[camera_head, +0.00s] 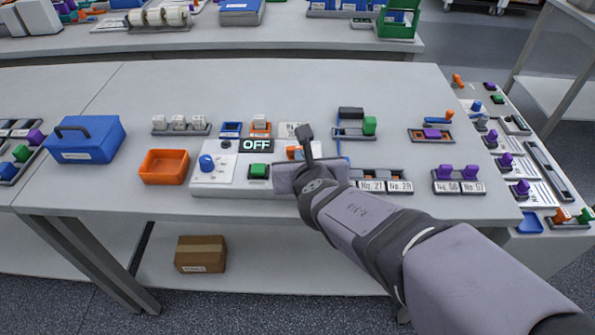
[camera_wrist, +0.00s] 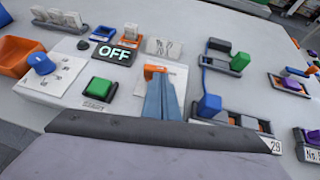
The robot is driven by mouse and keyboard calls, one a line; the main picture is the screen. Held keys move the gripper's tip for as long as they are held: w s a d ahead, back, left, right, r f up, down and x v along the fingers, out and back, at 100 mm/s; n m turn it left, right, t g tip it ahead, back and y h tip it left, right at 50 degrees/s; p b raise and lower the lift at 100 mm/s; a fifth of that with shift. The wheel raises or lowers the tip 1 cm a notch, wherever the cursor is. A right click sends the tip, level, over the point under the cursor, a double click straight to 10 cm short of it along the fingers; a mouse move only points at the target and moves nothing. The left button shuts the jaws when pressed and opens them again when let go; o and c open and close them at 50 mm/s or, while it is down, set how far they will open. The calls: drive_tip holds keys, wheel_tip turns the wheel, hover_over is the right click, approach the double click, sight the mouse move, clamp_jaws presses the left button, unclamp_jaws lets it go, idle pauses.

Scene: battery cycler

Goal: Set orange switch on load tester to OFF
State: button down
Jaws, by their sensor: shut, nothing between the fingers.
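The load tester is a white panel (camera_head: 226,185) on the table, and it also shows in the wrist view (camera_wrist: 66,97). It carries a blue knob (camera_wrist: 40,64), a green START button (camera_wrist: 99,89) and a black display (camera_wrist: 112,54) that reads OFF. The orange switch (camera_wrist: 154,70) is at the panel's right side. In the head view only a bit of the orange switch (camera_head: 293,152) shows beside my gripper (camera_head: 304,140). In the wrist view my gripper (camera_wrist: 161,82) is shut, with its fingertips at the orange switch. I cannot tell whether they touch it.
An orange bin (camera_head: 164,167) and a blue toolbox (camera_head: 86,139) stand to the left. A fixture with a green block (camera_head: 369,125) stands behind and right of my gripper. Labelled battery slots (camera_head: 399,187) are to the right. The table's back strip is clear.

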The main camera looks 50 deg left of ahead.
drive_tip(key=n+g+b, duration=0.1)
drive_tip(key=b, duration=0.1)
drive_tip(key=shift+w+f+y+b, duration=0.3)
drive_tip(key=shift+w+f, duration=0.05)
drive_tip(key=shift+w, duration=0.05)
drive_tip(key=n+b, duration=0.1)
drive_tip(key=n+g+b, duration=0.1)
drive_tip(key=b, duration=0.1)
drive_tip(key=shift+w+d+g+y, duration=0.1)
drive_tip(key=shift+w+g+y, duration=0.1)
drive_tip(key=shift+g+y, duration=0.15)
drive_tip(key=shift+s+r+p, duration=0.15)
drive_tip(key=shift+r+p, duration=0.15)
drive_tip(key=shift+r, duration=0.05)
drive_tip(key=shift+s+r, duration=0.1)
drive_tip(key=shift+s+a+r+y+p, duration=0.25)
drive_tip(key=shift+s+a+r+p, duration=0.1)
drive_tip(key=shift+a+p, duration=0.15)
drive_tip(key=shift+d+f, duration=0.1)
drive_tip(key=shift+f, duration=0.05)
